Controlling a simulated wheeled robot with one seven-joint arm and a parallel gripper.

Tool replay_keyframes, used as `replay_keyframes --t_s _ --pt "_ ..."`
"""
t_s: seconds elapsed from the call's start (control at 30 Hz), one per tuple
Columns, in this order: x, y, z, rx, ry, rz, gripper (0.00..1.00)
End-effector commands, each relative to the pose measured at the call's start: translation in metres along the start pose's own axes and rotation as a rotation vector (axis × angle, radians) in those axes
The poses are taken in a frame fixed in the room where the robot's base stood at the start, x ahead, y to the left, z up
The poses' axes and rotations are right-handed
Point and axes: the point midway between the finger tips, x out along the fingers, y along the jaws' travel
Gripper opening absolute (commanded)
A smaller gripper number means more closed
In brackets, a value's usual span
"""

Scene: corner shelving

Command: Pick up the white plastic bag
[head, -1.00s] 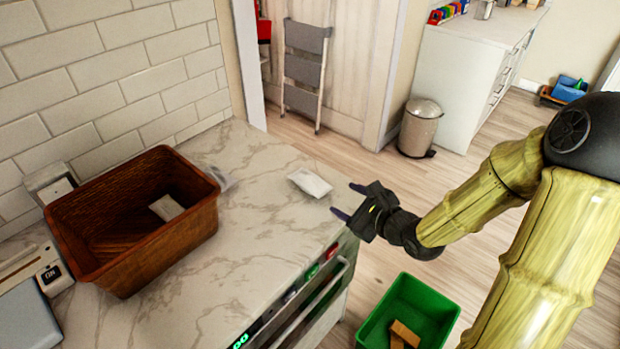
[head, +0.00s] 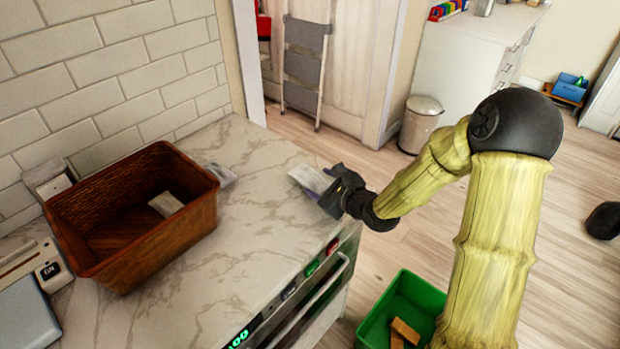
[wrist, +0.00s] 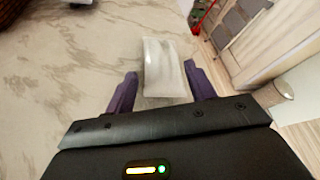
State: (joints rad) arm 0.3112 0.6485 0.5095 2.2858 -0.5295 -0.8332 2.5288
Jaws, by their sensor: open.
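The white plastic bag (head: 308,177) lies flat on the marble counter near its right edge. In the wrist view the bag (wrist: 165,66) lies ahead of my gripper, its near end between the two purple fingers. My gripper (head: 320,182) is open at the bag's right side in the head view. The fingers (wrist: 158,90) stand apart, one on each side of the bag. I cannot tell whether either finger touches it. The gripper hides part of the bag's right end in the head view.
A brown wicker basket (head: 205,215) with a small pale packet (head: 166,204) inside stands on the counter (head: 250,255). Another clear-and-white packet (head: 220,175) lies behind it. A green bin (head: 432,296) with wooden blocks is on the floor. The counter between basket and bag is clear.

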Motion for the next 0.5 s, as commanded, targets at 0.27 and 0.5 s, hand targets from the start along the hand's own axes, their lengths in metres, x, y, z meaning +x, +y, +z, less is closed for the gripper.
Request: replay_keyframes --t_s 0.27,0.5 --pt "0.015 0.000 0.002 -0.001 -0.002 0.002 0.55" --pt "0.047 -0.001 0.003 -0.001 -0.001 0.002 0.55"
